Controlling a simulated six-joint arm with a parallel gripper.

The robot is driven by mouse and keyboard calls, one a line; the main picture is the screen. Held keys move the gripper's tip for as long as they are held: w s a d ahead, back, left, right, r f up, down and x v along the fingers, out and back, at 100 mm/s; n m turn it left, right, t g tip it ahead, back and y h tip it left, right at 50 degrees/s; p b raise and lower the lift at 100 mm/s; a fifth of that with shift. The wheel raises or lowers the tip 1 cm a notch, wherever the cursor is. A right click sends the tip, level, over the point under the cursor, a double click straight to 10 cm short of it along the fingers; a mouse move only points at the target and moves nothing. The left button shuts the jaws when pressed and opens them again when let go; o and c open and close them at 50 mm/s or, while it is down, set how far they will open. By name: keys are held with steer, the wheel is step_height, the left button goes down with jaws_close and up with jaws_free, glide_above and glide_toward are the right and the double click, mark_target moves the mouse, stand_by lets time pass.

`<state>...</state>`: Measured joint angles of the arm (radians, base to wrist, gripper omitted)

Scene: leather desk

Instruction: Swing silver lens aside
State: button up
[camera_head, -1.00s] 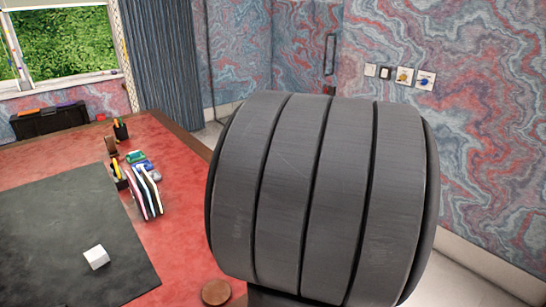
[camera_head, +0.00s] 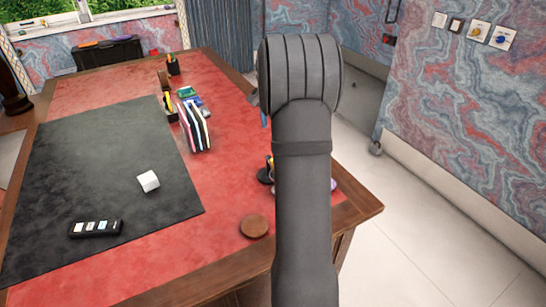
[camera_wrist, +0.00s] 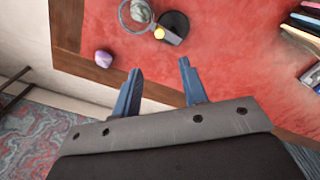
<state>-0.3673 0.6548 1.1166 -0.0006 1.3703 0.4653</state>
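The silver lens (camera_wrist: 129,24) shows at the top of the wrist view as a round silver-rimmed glass, with a greyish-green lump seen through or behind it. It joins a dark round base (camera_wrist: 177,20) beside a small yellow knob (camera_wrist: 159,33). My gripper (camera_wrist: 160,68) has two blue fingers spread apart with nothing between them. In the wrist view the fingers sit below the lens and apart from it. In the head view my arm hides most of the lens, and the dark base (camera_head: 265,175) peeks out at its left.
A purple stone (camera_wrist: 103,59) lies near the desk edge. Upright books (camera_head: 194,126), a white cube (camera_head: 148,181), a black remote-like block (camera_head: 96,228) and a round wooden disc (camera_head: 254,226) are on the desk (camera_head: 222,180). Open floor lies to the right.

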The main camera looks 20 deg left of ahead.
step_height(320, 180, down, 14)
steer(key=shift+f, duration=0.15)
stand_by(0.3)
jaws_close()
